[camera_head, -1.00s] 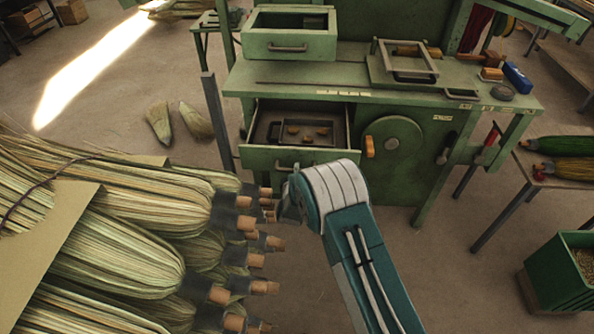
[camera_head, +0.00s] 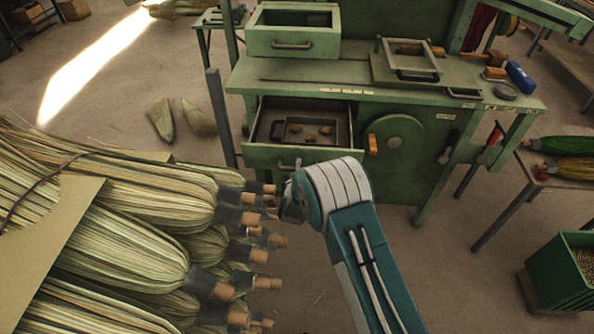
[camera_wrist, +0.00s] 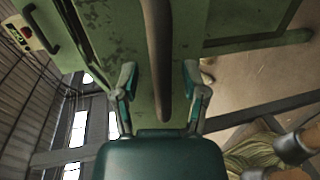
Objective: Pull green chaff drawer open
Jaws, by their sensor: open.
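The green drawer (camera_head: 262,156) under the bench top stands pulled out, with its inside visible from above in the head view. A dark tray with several small tan pieces lies in it. Its bar handle (camera_head: 287,165) is on the front, partly hidden by my arm. My gripper (camera_head: 291,200) is low in front of the drawer, mostly hidden behind my wrist. In the wrist view, my gripper (camera_wrist: 159,78) is open, with a finger on each side of the dark handle bar (camera_wrist: 158,40). I cannot tell whether either finger touches it.
A green box (camera_head: 292,45) with a handle stands on the green bench (camera_head: 330,79). Several brooms (camera_head: 120,250) are piled at left, their handle ends close to my gripper. A round disc (camera_head: 394,141) is right of the drawer. A green bin (camera_head: 560,275) stands at lower right.

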